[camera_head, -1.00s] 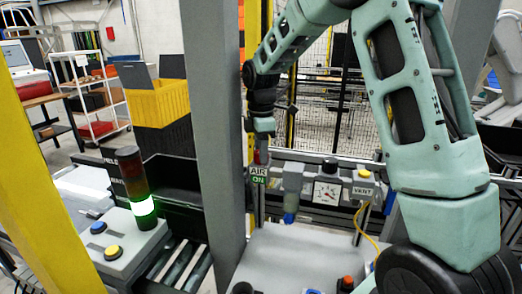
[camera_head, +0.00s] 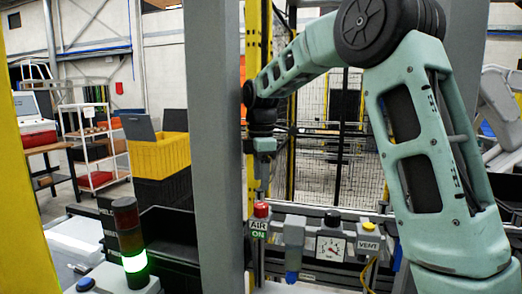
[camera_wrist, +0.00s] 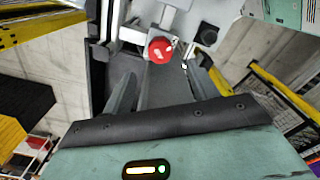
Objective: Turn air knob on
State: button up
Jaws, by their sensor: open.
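The red air knob (camera_head: 261,209) sits on top of the grey air unit, just above a sign (camera_head: 259,230) reading "AIR ON". My gripper (camera_head: 262,182) is above the knob, pointing down, with a visible gap between them. In the wrist view the red knob (camera_wrist: 160,50) lies ahead of the two spread fingers, near the middle. My gripper (camera_wrist: 160,88) is open and empty there, and the fingers do not touch the knob.
A gauge (camera_head: 331,247) and a yellow-topped VENT button (camera_head: 368,229) are right of the knob. A grey post (camera_head: 216,150) stands close on the left. A signal tower (camera_head: 129,235) glows green. Mesh fencing (camera_head: 350,120) is behind.

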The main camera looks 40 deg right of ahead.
notch_tip(320, 180, up, 9)
jog(key=b, duration=0.1)
jog(key=shift+r, duration=0.15)
dwell(0.7)
